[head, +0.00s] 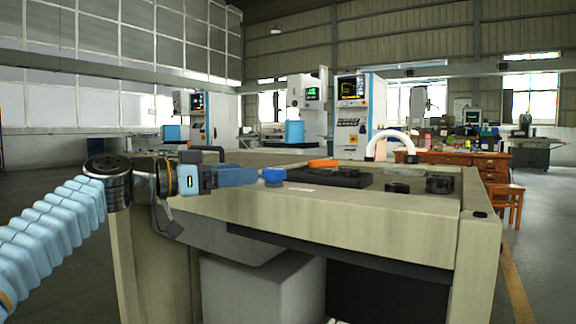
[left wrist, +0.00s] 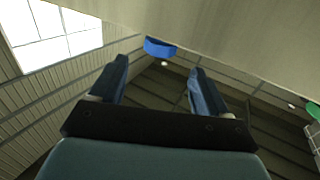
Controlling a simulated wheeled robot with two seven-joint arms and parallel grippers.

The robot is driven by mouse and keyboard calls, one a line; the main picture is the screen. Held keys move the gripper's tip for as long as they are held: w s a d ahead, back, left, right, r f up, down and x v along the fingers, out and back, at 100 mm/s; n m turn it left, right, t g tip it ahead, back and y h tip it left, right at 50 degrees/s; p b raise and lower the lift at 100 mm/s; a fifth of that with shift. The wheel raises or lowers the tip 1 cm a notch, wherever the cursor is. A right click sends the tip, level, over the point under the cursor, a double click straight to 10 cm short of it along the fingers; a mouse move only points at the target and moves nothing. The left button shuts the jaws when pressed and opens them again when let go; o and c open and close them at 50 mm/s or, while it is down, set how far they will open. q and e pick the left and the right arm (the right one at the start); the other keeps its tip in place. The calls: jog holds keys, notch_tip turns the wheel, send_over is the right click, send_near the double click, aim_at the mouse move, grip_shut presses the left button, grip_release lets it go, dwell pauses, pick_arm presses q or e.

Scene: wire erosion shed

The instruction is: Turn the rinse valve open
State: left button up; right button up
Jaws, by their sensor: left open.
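The blue knob (head: 273,176), which looks like the rinse valve's handle, sits at the near left part of the machine's top. My left gripper (head: 252,177) comes in from the left, level with the knob, with its fingertips just short of it. In the left wrist view the two fingers (left wrist: 159,67) stand apart with nothing between them. The blue knob (left wrist: 160,47) shows beyond the fingertips, roughly centred between them. I see no contact. How far the valve is turned cannot be told. My right gripper is not in view.
The beige machine table (head: 350,216) fills the middle. On it lie a black plate (head: 342,180), an orange block (head: 323,163) and a dark block (head: 439,184). A white curved hose (head: 391,137) rises behind. The left floor (head: 50,187) is clear.

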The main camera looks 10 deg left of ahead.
aim_at(282, 170)
pick_arm(q)
jog(key=p+x, duration=0.3)
jog(key=x, duration=0.6)
jog(key=shift+w+d+r+p, duration=0.1)
jog(key=shift+w+d+p, duration=0.2)
jog(key=shift+p, duration=0.1)
jog(key=shift+w+d, duration=0.2)
jog(key=c, duration=0.9)
jog(key=shift+c, duration=0.2)
